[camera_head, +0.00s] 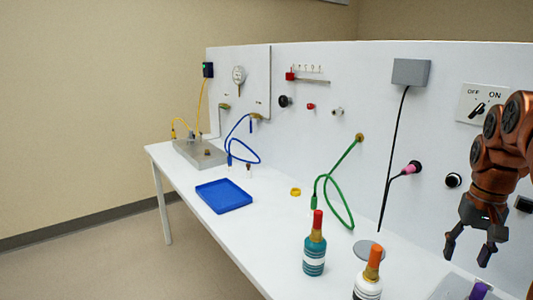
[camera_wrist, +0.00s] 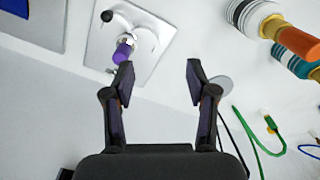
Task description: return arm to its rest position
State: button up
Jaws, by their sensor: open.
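My gripper (camera_head: 467,256) hangs at the right of the head view, in front of the white panel and above the right part of the bench. In the wrist view my gripper (camera_wrist: 160,80) has its two dark fingers apart with nothing between them. A purple-tipped fitting (camera_wrist: 122,50) on a pale square plate (camera_wrist: 150,35) lies beyond the left finger. The purple piece also shows at the lower edge of the head view (camera_head: 479,291). My copper-coloured arm comes in from the right edge.
A teal bottle (camera_head: 314,255) and a white bottle (camera_head: 368,284) with orange cap stand left of my gripper. A grey disc (camera_head: 369,250), green hose (camera_head: 324,190), blue tray (camera_head: 223,196) and OFF/ON switch (camera_head: 482,104) are around. The bench between tray and bottles is mostly clear.

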jog(key=s+a+f+n+p, duration=0.15)
jog(key=s+a, duration=0.25)
jog(key=a, duration=0.4)
jog(key=s+a+f+n, duration=0.1)
jog(key=s+a+n, duration=0.1)
jog(key=s+a, duration=0.5)
jog(key=s+a+f+n+g+p, duration=0.1)
jog(key=s+a+f+p, duration=0.1)
jog(key=s+a+f, duration=0.4)
jog(key=s+a, duration=0.3)
jog(key=s, duration=0.3)
jog(key=shift+s+f+g, duration=0.2)
jog(key=shift+s+g, duration=0.05)
jog(key=shift+g, duration=0.05)
jog(key=shift+a+n, duration=0.1)
jog(key=shift+n, duration=0.15)
